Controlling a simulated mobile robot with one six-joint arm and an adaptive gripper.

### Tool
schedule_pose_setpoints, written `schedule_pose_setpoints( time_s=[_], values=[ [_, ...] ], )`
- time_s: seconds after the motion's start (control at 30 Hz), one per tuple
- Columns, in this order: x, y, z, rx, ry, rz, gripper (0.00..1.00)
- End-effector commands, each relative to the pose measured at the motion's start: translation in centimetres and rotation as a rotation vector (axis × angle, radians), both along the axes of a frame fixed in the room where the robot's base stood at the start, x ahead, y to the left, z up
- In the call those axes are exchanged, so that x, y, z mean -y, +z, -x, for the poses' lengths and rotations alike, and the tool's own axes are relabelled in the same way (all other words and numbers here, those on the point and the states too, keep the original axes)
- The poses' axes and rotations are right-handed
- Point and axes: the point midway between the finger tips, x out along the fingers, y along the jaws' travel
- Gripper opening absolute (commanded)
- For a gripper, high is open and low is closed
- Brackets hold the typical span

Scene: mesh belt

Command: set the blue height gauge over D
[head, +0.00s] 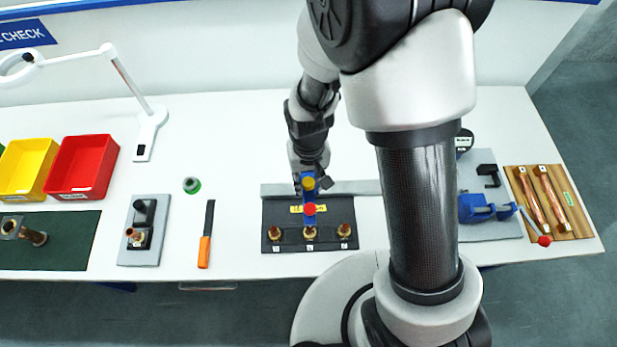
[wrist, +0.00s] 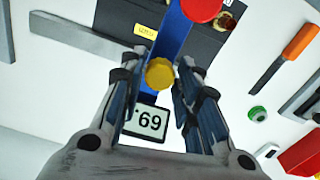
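The blue height gauge (head: 309,196) has a yellow knob, a red knob and a display. It stands out over the black fixture (head: 270,213), in line with the middle of three brass fittings (head: 310,233). Whether its foot touches the fixture is hidden. My gripper (head: 311,180) is at its rear end. In the wrist view the fingers (wrist: 164,58) lie on either side of the gauge's blue body (wrist: 173,40), close against it. The display (wrist: 147,122) shows between them and seems to read 69. The letters by the fittings are too small to read, so I cannot tell which is D.
An orange-handled tool (head: 205,250), a green ring (head: 192,185) and a grey plate (head: 150,207) with a fitting lie left. Red (head: 82,168) and yellow bins stand further left. A blue vise (head: 485,208) and wooden board (head: 560,225) are right, beyond my arm.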

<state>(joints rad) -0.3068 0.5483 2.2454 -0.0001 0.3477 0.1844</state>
Motion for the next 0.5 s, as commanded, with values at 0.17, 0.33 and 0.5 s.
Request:
schedule_pose_setpoints(
  time_s=[0.17, 0.33, 0.5],
  values=[
    [0.0, 0.01, 0.0, 0.0, 0.0, 0.0, 0.16],
    [0.0, 0.01, 0.0, 0.0, 0.0, 0.0, 0.04],
    [0.0, 0.02, 0.0, 0.0, 0.0, 0.0, 0.0]
  ],
)
